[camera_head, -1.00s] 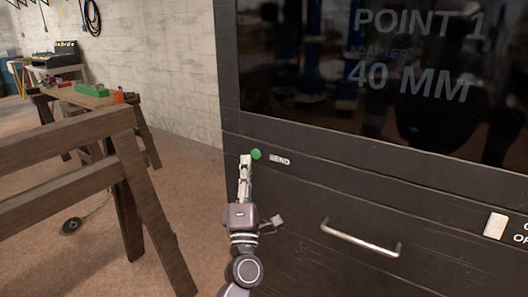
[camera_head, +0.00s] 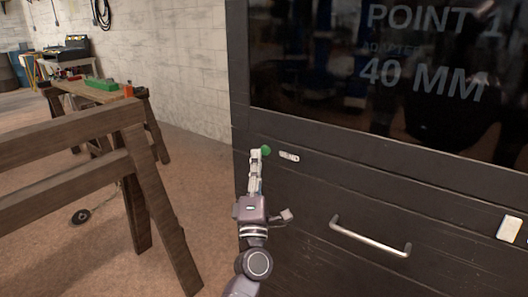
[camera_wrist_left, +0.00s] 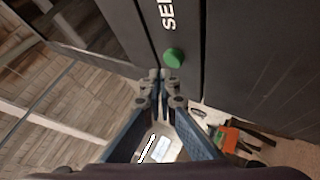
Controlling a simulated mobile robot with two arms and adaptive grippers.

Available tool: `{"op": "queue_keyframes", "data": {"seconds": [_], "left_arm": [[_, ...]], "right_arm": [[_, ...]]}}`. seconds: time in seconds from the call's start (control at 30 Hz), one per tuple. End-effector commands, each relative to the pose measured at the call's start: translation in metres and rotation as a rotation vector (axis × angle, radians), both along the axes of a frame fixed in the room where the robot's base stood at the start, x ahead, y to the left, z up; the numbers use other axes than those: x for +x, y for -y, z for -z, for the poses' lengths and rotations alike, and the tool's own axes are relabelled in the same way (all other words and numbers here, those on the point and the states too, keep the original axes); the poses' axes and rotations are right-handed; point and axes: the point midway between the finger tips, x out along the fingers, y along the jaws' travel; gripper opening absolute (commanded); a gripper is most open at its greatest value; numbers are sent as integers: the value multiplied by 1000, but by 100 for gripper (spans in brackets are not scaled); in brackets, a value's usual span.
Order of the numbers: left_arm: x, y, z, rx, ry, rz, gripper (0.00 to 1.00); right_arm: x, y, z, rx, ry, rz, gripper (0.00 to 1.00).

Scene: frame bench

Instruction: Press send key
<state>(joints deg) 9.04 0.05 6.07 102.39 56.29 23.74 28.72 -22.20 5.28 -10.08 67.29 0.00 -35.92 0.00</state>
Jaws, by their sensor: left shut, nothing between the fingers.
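The send key is a round green button (camera_head: 266,150) on the dark cabinet front, just left of a small white label (camera_head: 289,156). My left gripper (camera_head: 256,152) is shut and empty, with its tips just left of the button in the head view. In the left wrist view the green button (camera_wrist_left: 174,57) stands just beyond the closed fingertips (camera_wrist_left: 160,75), slightly to their right. I cannot tell whether the tips touch it. Part of the label, reading "SE", shows above the button there. My right gripper is not in view.
A dark screen (camera_head: 385,70) reading "POINT 1, ADAPTER, 40 MM" sits above the button. A metal handle (camera_head: 370,238) juts out below right. A white switch plate (camera_head: 509,229) is at far right. A wooden trestle (camera_head: 140,170) stands at left, with brown floor between.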

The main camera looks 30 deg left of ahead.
Motion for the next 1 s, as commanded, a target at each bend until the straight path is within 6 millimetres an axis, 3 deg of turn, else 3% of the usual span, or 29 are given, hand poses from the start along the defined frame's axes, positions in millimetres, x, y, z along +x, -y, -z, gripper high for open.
{"op": "queue_keyframes", "data": {"seconds": [0.43, 1.0], "left_arm": [[0, 0, 0, 0, 0, 0, 0], [8, 1, 0, 0, 0, 0, 0]], "right_arm": [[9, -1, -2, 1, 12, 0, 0], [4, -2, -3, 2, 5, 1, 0]]}}
